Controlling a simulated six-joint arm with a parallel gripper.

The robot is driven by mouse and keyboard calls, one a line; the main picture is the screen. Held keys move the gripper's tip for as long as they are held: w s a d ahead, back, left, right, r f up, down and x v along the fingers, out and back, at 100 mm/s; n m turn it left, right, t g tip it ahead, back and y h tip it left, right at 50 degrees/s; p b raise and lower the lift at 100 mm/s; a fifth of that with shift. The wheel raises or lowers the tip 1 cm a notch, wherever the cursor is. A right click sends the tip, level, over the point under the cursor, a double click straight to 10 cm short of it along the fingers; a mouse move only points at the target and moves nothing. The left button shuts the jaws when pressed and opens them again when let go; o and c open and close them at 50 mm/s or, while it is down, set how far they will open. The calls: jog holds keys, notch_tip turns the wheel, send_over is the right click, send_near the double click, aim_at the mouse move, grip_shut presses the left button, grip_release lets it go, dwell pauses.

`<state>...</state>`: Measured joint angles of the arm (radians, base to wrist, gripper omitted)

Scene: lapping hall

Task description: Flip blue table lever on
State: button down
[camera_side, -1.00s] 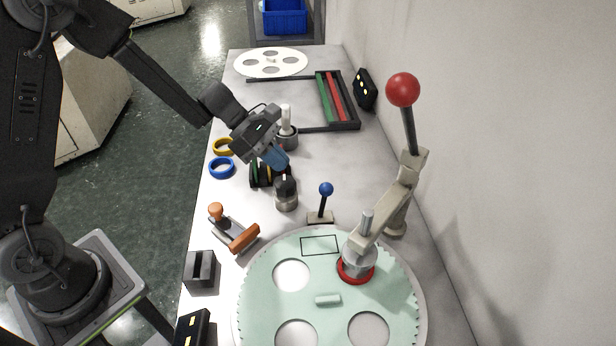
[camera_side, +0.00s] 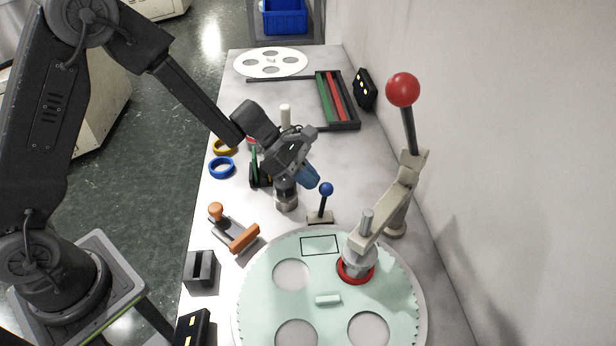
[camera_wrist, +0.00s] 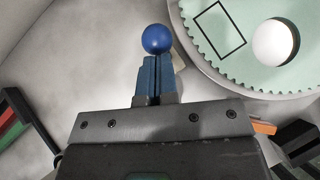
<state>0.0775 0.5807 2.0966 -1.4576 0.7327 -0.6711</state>
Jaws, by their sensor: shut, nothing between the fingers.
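The blue table lever (camera_side: 326,189) has a blue ball on a thin dark stick above a small beige base (camera_side: 320,217). It stands on the table just behind the green toothed disc and leans slightly right in the side view. My gripper (camera_side: 314,181) is shut and empty, its blue fingers just left of the ball and slightly above it. In the wrist view the shut fingertips (camera_wrist: 154,62) point at the blue ball (camera_wrist: 156,39), which shows just beyond them. I cannot tell whether they touch. The stick is hidden there, and only an edge of the base shows.
The green toothed disc (camera_side: 262,274) fills the near table. A beige arm with a red ball (camera_side: 403,90) rises to the right. A metal cylinder (camera_side: 287,200) stands below my gripper. An orange-handled tool (camera_side: 243,237) lies left, and a rack (camera_side: 357,124) behind.

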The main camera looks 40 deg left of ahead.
jog(key=shift+w+d+r, duration=0.1)
jog(key=shift+w+d, duration=1.85)
jog(key=shift+d, duration=0.05)
jog(key=shift+f, duration=0.2)
